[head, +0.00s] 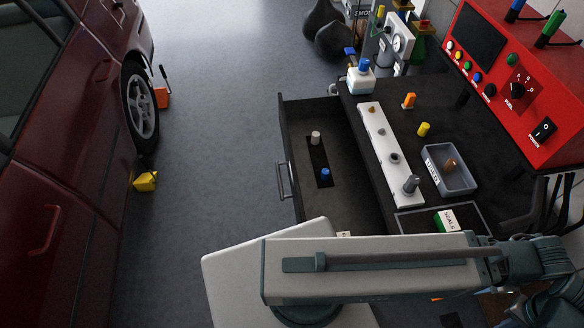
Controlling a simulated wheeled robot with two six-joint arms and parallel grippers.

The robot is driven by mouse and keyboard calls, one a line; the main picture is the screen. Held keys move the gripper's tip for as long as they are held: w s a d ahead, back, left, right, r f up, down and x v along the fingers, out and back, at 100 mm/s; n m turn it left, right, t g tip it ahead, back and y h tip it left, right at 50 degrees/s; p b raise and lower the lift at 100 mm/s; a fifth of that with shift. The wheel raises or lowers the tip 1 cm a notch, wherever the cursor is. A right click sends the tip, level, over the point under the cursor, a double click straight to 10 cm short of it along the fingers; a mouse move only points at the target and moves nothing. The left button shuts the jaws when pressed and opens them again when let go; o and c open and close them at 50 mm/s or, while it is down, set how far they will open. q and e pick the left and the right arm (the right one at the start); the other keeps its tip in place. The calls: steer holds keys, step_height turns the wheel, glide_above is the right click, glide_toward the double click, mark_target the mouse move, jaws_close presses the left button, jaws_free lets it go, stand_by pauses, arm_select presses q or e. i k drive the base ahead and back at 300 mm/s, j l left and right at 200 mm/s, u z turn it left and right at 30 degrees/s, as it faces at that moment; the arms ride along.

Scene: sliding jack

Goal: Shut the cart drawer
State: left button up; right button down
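The cart drawer (300,118) is pulled out to the left from under the dark cart top (464,118). Its handle (283,181) is on the left front face. Inside the drawer lie a dark strip (318,153), a pale cylinder (316,138) and a blue-topped piece (325,174). The near end of the drawer is hidden behind one of my arm links, which crosses the bottom of the head view. Neither gripper's fingers show in the head view.
A white rail with knobs (384,143), a grey bin (435,160) and a white bottle (361,80) stand on the cart top. A red control panel (515,75) is at right. A red car (75,130) stands at left. The floor (215,130) between is mostly clear.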

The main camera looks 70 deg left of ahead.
mark_target(352, 206)
steer(key=u, duration=1.6)
steer(key=j+u, duration=0.25)
steer(key=i+j+u, duration=0.1)
steer(key=j+u, duration=0.15)
steer(key=k+j+z, duration=0.1)
steer(key=j, duration=0.35)
